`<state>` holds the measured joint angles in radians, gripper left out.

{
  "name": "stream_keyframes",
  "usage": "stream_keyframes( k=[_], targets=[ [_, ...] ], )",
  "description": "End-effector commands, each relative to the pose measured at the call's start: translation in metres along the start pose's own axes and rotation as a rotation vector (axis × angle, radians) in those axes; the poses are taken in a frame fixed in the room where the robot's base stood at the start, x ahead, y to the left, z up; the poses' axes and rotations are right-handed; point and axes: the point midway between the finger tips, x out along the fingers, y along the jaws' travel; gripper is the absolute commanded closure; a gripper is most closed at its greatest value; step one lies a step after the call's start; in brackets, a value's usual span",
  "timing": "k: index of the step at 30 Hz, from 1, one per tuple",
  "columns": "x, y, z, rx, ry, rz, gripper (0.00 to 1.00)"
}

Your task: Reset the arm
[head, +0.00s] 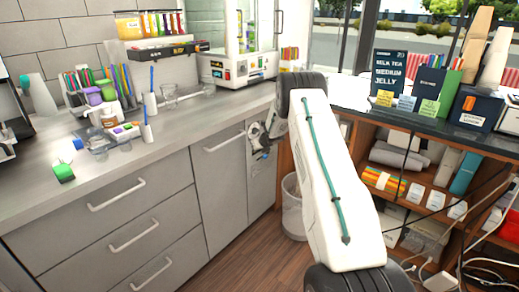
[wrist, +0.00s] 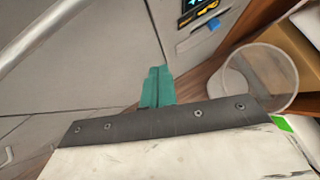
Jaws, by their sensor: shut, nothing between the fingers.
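My gripper (wrist: 158,72) shows in the wrist view as two teal fingers pressed together, with nothing between them. The fingers are in front of the grey cabinet fronts, clear of the counter top. In the head view my white arm reaches down the middle of the picture. A small grey and dark part at its far end is by the cabinets, but I cannot make out the fingers there. The cup sealer (head: 236,68) stands on the counter at the back, behind the arm.
Grey drawers (head: 130,225) with bar handles line the left. A bin (head: 293,207) stands on the floor by my arm and also shows in the wrist view (wrist: 262,78). A wooden shelf unit (head: 437,178) with boxes and cables is at right. Cups and pens crowd the counter (head: 30,190).

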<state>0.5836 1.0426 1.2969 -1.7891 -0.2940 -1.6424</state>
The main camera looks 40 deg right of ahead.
Motion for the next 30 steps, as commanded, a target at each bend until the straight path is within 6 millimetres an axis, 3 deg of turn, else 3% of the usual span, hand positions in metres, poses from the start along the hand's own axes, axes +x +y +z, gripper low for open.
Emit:
stream_keyframes(
  k=[6, 18, 20, 24, 27, 30],
  targets=[
    [-0.023, -0.007, 0.000, 0.001, 0.001, -0.001, 1.00],
    [-0.026, -0.012, -0.001, 0.073, 0.003, -0.022, 1.00],
    [-0.026, -0.021, -0.002, 0.158, -0.001, -0.063, 1.00],
    [-0.030, -0.041, -0.037, 0.501, 0.015, -0.213, 1.00],
    [-0.058, -0.052, -0.047, 0.783, -0.007, -0.348, 1.00],
    [-0.093, -0.050, -0.050, 1.026, -0.041, -0.464, 1.00]
  ],
)
